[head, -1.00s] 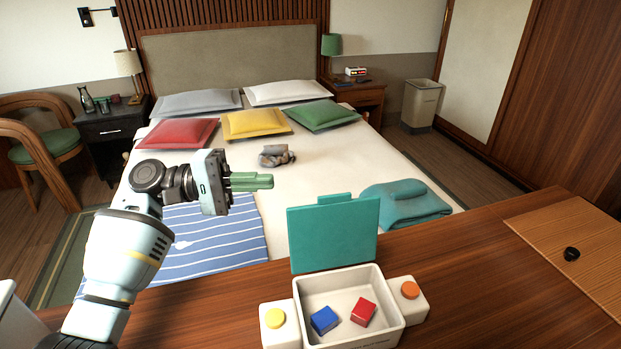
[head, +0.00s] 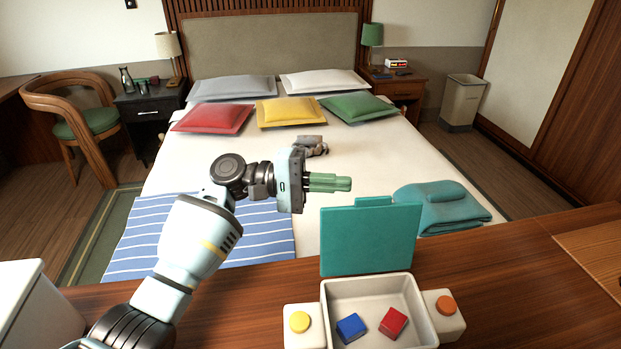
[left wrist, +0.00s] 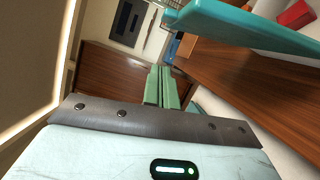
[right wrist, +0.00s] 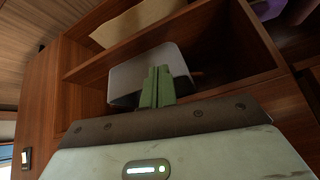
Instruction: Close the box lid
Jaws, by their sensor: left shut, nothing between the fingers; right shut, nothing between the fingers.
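The white box (head: 433,322) stands on the wooden counter in the head view, with a blue block (head: 351,328) and a red block (head: 393,322) inside. Its teal lid (head: 370,240) stands upright, open, along the box's far edge, with a tab on top. My left gripper (head: 348,184) is shut and empty, above and just left of the lid's tab, apart from it. In the left wrist view the green fingers (left wrist: 160,88) are together and the teal lid (left wrist: 250,27) shows at upper right. My right gripper (right wrist: 157,88) is shut and empty, before wooden shelving.
Side blocks with a yellow button (head: 299,322) and an orange button (head: 446,305) flank the box. A bed with a folded teal towel (head: 440,208) lies beyond the counter (head: 500,265). In the right wrist view a grey bin-like object (right wrist: 122,85) stands behind the right fingers.

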